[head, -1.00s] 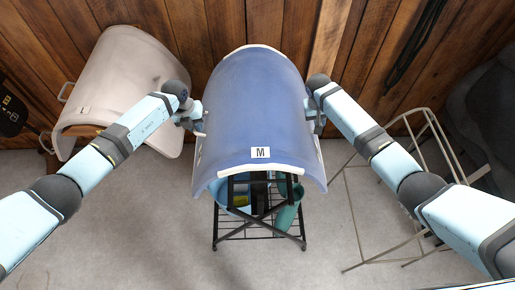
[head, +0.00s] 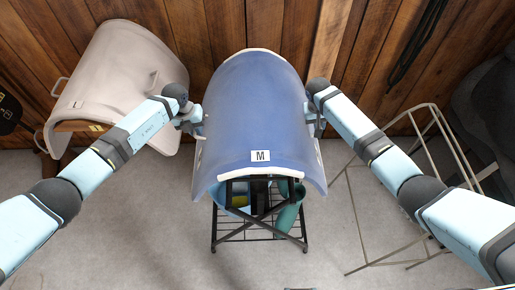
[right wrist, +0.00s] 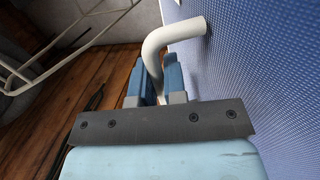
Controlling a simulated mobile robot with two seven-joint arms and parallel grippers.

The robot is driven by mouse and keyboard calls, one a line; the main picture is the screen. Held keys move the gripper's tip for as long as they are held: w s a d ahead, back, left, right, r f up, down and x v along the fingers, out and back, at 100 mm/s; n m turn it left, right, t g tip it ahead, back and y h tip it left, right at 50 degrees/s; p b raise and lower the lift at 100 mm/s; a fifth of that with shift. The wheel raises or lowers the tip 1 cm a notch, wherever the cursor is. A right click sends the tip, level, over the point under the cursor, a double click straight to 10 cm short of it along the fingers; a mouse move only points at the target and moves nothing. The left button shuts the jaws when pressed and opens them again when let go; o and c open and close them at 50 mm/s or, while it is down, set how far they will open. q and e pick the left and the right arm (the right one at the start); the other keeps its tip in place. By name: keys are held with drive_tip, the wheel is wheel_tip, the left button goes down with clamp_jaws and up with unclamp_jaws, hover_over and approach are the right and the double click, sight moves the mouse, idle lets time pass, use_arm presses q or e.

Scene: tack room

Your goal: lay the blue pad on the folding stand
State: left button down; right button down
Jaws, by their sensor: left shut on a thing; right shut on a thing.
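The blue pad (head: 255,110) is a large curved shell with a white rim and a white "M" label. It is arched over the black folding stand (head: 258,229), whose crossed legs show below its front edge. The pad hides the stand's top, so I cannot tell whether they touch. My left gripper (head: 199,122) is shut on the pad's left side; its grip is partly hidden. My right gripper (head: 315,119) is shut on the pad's right side. In the right wrist view its fingers (right wrist: 154,86) are closed around a white bent handle (right wrist: 168,38) on the pad.
A pale curved pad (head: 125,75) rests on a wooden support at the left, near my left forearm. A beige metal frame (head: 358,215) stands at the right. Teal and yellow things (head: 289,215) sit inside the black stand. A plank wall is behind; the front floor is mostly clear.

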use_arm(q)
drive_tip(key=c, duration=1.2)
unclamp_jaws()
drive_tip(key=shift+a, duration=0.1)
use_arm(e)
drive_tip(key=c, duration=1.2)
unclamp_jaws()
use_arm(q)
drive_tip(key=shift+o, duration=0.2)
use_arm(e)
drive_tip(key=shift+o, duration=0.2)
drive_tip(key=shift+r, duration=0.15)
use_arm(q)
wheel_tip(320, 180, up, 12)
drive_tip(key=a, duration=0.2)
use_arm(e)
drive_tip(key=v, duration=1.1)
drive_tip(key=shift+r, duration=0.3)
use_arm(q)
drive_tip(key=shift+s+f, duration=0.1)
drive_tip(key=shift+f, duration=0.05)
use_arm(e)
drive_tip(key=shift+a, duration=0.1)
